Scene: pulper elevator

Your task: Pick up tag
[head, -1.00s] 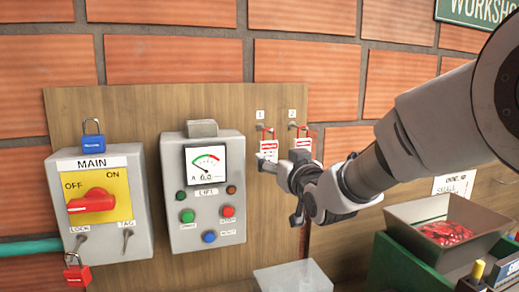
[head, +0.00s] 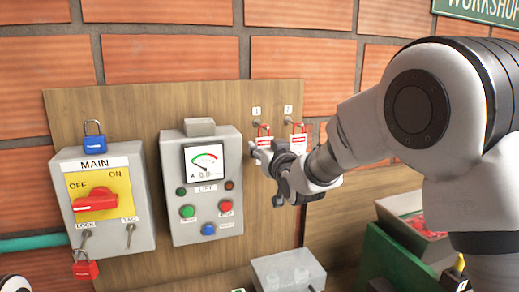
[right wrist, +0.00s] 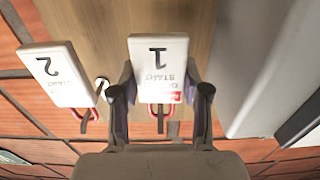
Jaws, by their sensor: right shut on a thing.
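My right gripper (head: 256,157) is at the wall board, shut on the tag marked 1 (right wrist: 158,60). In the right wrist view the fingers (right wrist: 161,92) stand on either side of this white tag, which appears upside down with its red loop. In the head view tag 1 (head: 264,140) shows above the gripper, below the label 1, with its lower part hidden. I cannot tell whether its loop still rests on the hook. The tag marked 2 (right wrist: 55,75) hangs beside it, and in the head view (head: 298,141) it is partly hidden by my gripper.
The grey lift box (head: 205,185) with a meter and buttons stands left of the gripper. Further left is the MAIN switch box (head: 103,200) with a blue padlock (head: 95,140) above and a red padlock (head: 85,266) below.

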